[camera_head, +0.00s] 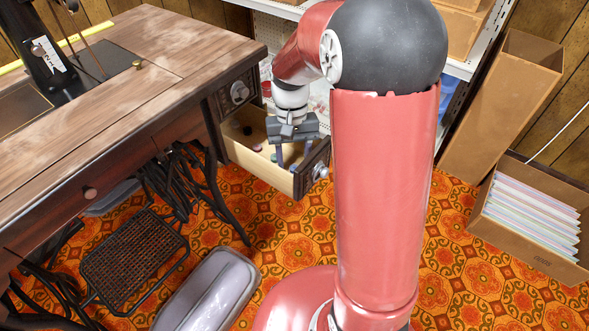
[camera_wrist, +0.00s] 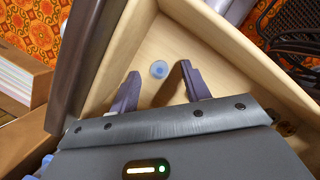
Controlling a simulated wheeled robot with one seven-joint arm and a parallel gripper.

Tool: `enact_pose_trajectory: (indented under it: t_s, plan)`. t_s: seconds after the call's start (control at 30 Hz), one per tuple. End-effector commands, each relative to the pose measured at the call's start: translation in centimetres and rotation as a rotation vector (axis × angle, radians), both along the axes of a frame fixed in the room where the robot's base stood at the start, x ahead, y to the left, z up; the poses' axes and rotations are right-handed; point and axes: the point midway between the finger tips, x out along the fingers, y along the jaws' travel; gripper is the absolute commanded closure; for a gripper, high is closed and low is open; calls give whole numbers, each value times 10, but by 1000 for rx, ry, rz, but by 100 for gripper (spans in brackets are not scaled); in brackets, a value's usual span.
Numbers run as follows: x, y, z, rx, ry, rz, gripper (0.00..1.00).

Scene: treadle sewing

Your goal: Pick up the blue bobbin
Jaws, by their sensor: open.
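The blue bobbin (camera_wrist: 159,69) lies on the bare wooden floor of the open drawer, in the wrist view. My gripper (camera_wrist: 158,74) is open, its two purple-grey fingers on either side of the bobbin in the picture. I cannot tell how far above it the fingertips are. In the head view my gripper (camera_head: 292,158) points down into the drawer (camera_head: 243,158), near its front panel. I cannot make out the blue bobbin there; the gripper may hide it.
Small dark and pinkish items (camera_head: 257,147) lie farther back in the drawer. The drawer walls enclose the gripper closely. The sewing table (camera_head: 120,75) stands to the left, with shelving behind. A cardboard box of papers (camera_head: 530,215) is at the right.

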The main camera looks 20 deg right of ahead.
Motion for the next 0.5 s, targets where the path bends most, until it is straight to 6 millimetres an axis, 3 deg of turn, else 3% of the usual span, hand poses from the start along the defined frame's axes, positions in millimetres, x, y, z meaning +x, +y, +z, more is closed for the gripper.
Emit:
enact_pose_trajectory:
  t_s: [0.27, 0.5]
  plan:
    - [-1, 0, -4, 0, -1, 0, 53]
    - [-1, 0, -4, 0, -2, 0, 83]
